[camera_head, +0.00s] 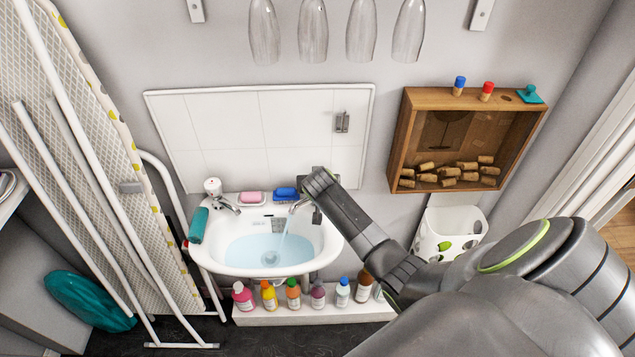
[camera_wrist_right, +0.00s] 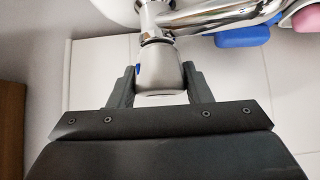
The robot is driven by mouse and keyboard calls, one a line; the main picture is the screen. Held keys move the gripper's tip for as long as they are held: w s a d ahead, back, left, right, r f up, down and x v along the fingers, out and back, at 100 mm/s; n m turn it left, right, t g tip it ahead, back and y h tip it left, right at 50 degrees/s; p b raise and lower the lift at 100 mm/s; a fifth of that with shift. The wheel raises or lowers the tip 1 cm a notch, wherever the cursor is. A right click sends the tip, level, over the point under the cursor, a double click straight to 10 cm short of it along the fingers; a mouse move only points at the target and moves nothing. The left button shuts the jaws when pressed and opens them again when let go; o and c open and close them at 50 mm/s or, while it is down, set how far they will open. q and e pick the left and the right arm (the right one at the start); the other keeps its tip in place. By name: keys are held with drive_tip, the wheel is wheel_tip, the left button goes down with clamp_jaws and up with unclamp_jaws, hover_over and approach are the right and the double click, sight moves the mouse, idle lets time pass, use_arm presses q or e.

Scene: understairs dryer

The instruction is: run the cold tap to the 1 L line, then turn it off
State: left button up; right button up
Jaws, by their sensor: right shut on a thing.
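The white basin (camera_head: 205,258) holds pale blue water (camera_head: 262,250). A thin stream (camera_head: 284,226) falls into it from the spout of the right-hand chrome tap (camera_head: 298,204). My right gripper (camera_head: 317,184) is at the top of this tap. In the right wrist view its two fingers stand either side of the tap's chrome head (camera_wrist_right: 160,78), which has a blue mark on its side. The gripper is shut on this head. The other tap (camera_head: 214,190) stands at the basin's left. I cannot make out a 1 L line. My left gripper is out of view.
Pink soap (camera_head: 252,197) and a blue item (camera_head: 286,193) lie between the taps. A teal roll (camera_head: 198,226) rests on the left rim. Several bottles (camera_head: 268,296) stand on a ledge below. An ironing board (camera_head: 100,150) leans left; a wooden cork box (camera_head: 398,150) hangs right.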

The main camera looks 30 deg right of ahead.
drive_tip(key=shift+m+g+h, duration=0.6)
drive_tip(key=shift+m+h, duration=0.1)
drive_tip(key=shift+m, duration=0.4)
drive_tip(key=shift+w+f+m+g+h+b, duration=0.1)
drive_tip(key=shift+m+g+h+b, duration=0.45)
drive_tip(key=shift+m, duration=0.35)
drive_tip(key=m+g+h+b, duration=0.1)
drive_tip(key=m+g+b, duration=0.1)
drive_tip(key=m, duration=0.1)
drive_tip(key=shift+m+g+h+b, duration=0.35)
drive_tip(key=shift+m+g+b, duration=0.3)
drive_tip(key=shift+m+b, duration=0.3)
drive_tip(key=shift+m, duration=0.25)
drive_tip(key=o, duration=0.9)
drive_tip(key=shift+o, duration=0.3)
drive_tip(key=shift+s+r, duration=0.2)
drive_tip(key=shift+w+r, duration=0.1)
